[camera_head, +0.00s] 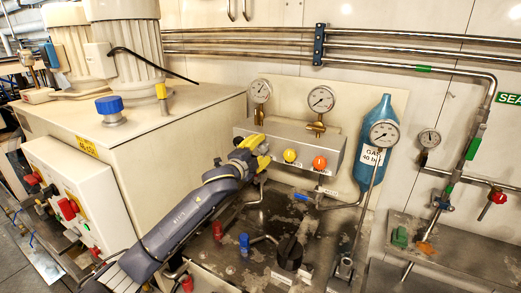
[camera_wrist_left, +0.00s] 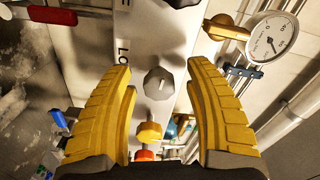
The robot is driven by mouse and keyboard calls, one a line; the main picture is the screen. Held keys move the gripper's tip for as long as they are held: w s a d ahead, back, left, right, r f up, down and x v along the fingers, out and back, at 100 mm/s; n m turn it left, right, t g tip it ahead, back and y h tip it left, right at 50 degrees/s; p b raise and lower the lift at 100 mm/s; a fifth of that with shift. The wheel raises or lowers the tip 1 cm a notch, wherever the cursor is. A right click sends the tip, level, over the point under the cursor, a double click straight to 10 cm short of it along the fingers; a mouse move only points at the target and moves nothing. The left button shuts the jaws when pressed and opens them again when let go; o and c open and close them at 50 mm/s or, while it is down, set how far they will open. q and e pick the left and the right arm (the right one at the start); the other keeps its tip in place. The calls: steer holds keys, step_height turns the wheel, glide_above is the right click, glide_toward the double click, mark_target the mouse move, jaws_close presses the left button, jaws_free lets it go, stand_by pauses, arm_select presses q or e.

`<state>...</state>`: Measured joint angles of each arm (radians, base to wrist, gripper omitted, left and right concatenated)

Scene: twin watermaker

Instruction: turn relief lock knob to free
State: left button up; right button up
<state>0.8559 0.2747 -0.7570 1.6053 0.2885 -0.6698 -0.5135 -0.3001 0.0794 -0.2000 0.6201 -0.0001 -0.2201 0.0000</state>
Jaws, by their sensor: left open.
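In the left wrist view a grey faceted knob (camera_wrist_left: 159,83) sits on a pale metal face, beside a partly cut-off label (camera_wrist_left: 123,52) starting "LO". I take it for the relief lock knob. My left gripper (camera_wrist_left: 163,75) is open, its yellow fingers on either side of the knob with gaps; contact is not visible. In the head view my left gripper (camera_head: 256,152) is at the left end of the grey valve block (camera_head: 330,149), and hides the grey knob. My right gripper is not in view.
The block carries a yellow knob (camera_head: 290,155) and an orange knob (camera_head: 319,162), with gauges (camera_head: 321,99) above. A blue gas bottle (camera_head: 377,114) stands to the right. Pipes and a black knob (camera_head: 290,252) are below. A white cabinet (camera_head: 160,125) stands left.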

arm_select(q)
steer(key=v, duration=1.2)
steer(key=shift+f, duration=0.15)
steer(key=s+a+n, duration=0.2)
steer(key=s+n, duration=0.2)
steer(key=n, duration=1.3)
steer(key=x, duration=1.7)
steer(key=shift+s+d+r, duration=0.1)
steer(key=shift+d+r, duration=0.1)
steer(key=shift+r, duration=0.1)
steer(key=shift+o, duration=0.2)
